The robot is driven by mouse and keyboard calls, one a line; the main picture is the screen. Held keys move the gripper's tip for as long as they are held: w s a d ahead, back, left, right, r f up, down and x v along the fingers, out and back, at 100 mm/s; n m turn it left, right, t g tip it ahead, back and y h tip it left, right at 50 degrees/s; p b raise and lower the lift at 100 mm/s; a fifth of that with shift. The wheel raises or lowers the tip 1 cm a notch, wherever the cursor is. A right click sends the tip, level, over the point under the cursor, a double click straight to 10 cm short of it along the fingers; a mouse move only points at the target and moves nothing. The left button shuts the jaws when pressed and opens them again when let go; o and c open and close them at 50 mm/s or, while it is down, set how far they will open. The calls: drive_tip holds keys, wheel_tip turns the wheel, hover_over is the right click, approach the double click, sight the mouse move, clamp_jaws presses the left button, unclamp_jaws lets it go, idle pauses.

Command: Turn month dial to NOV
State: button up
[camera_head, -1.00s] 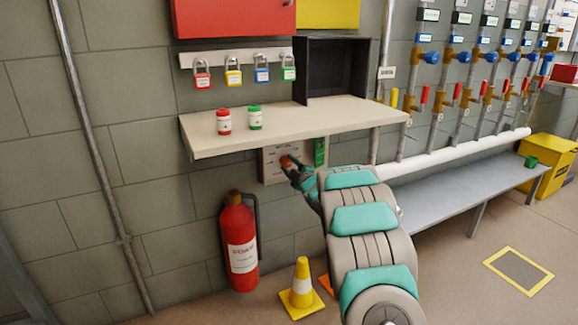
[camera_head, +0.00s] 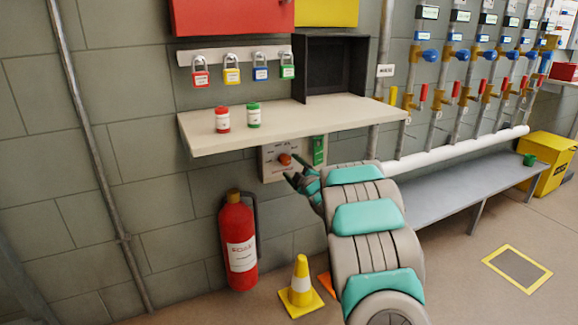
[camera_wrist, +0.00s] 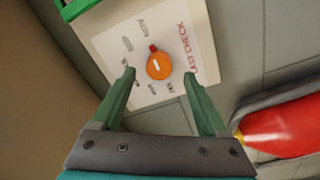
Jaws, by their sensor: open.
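The orange month dial (camera_head: 285,159) sits on a pale panel (camera_head: 268,172) on the wall under the shelf. In the wrist view the dial (camera_wrist: 158,67) has a red pointer tip that points up and slightly left, roughly toward the NOV label (camera_wrist: 143,28). "LAST CHECK" is printed in red along the panel; the other month labels are too small or blurred to read surely. My gripper (camera_wrist: 159,76) is open and empty. Its fingertips are on either side of the dial in the picture, apart from it; in the head view my gripper (camera_head: 291,168) is just in front of the panel.
The shelf (camera_head: 230,142) overhangs the panel, with a red jar (camera_head: 222,120) and a green jar (camera_head: 254,115) on it. A fire extinguisher (camera_head: 239,243) stands below left, and a yellow cone (camera_head: 301,281) on the floor. A grey bench (camera_head: 440,194) is at right.

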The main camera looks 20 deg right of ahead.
drive_tip(key=s, duration=0.4)
drive_tip(key=shift+s+d, duration=0.1)
drive_tip(key=shift+s, duration=0.1)
drive_tip(key=s+a+m+g+p, duration=0.1)
drive_tip(key=s+a+m+g, duration=0.3)
drive_tip(key=s, duration=1.5)
drive_tip(key=s+a+m+g+p, duration=0.1)
drive_tip(key=s+a+m+g, duration=0.3)
drive_tip(key=s+a+g, duration=0.5)
drive_tip(key=s+a+f+m+g+p, duration=0.1)
drive_tip(key=s+a+m+g, duration=0.3)
drive_tip(key=s+a, duration=0.7)
drive_tip(key=s+g, duration=0.2)
drive_tip(key=s, duration=1.6)
drive_tip(key=shift+a+m+g+h, duration=0.3)
drive_tip(key=shift+a+m+g, duration=0.05)
drive_tip(key=shift+m+g, duration=0.05)
